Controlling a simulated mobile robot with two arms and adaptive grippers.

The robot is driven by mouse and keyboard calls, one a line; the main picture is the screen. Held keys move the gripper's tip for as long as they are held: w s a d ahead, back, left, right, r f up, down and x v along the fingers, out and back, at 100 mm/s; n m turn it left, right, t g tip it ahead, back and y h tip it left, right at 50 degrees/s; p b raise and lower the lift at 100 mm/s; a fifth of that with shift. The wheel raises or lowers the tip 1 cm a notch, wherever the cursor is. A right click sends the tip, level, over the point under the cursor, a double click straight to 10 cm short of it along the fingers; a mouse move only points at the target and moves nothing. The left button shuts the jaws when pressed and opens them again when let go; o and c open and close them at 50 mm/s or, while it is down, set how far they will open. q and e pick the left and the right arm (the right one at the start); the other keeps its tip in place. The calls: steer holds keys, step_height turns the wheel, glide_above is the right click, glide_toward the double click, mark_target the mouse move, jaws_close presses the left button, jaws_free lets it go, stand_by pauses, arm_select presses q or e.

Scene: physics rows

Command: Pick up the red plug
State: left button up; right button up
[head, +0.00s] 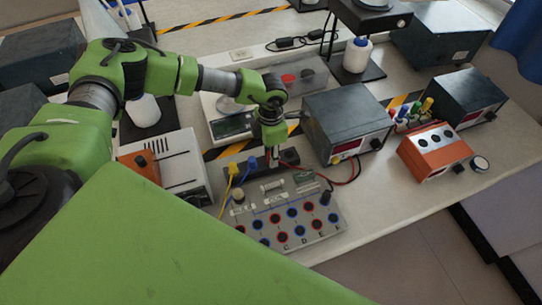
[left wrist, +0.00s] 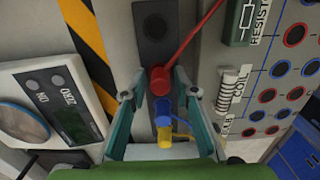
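The red plug (left wrist: 160,80) stands between the spread fingertips of my left gripper (left wrist: 159,94) in the left wrist view. A gap shows on each side of it, and a red cable runs from it to the upper right. A blue plug (left wrist: 162,108) and a yellow plug (left wrist: 164,136) are in line with it, nearer the palm. In the head view my left gripper (head: 271,154) points down behind the circuit board, beside the blue plug (head: 252,163) and yellow plug (head: 233,169). The red plug is not clearly visible there. My right gripper is not in view.
The grey circuit board (head: 325,229) with red and blue sockets lies just in front. A digital scale (head: 232,125) stands behind, left of the gripper in the wrist view. A dark power supply (head: 346,122) stands close on the right. An orange box (head: 435,151) stands farther right.

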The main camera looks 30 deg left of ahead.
arm_select(q)
jaws_close()
steer(key=shift+r, duration=0.15)
steer(key=shift+r+b, duration=0.6)
steer(key=shift+b, duration=0.05)
steer(key=s+d+r+b, duration=0.6)
steer(key=s+d+r, duration=0.3)
steer(key=d+r, duration=0.1)
steer(key=shift+d+r, duration=0.4)
steer(key=shift+r, duration=0.4)
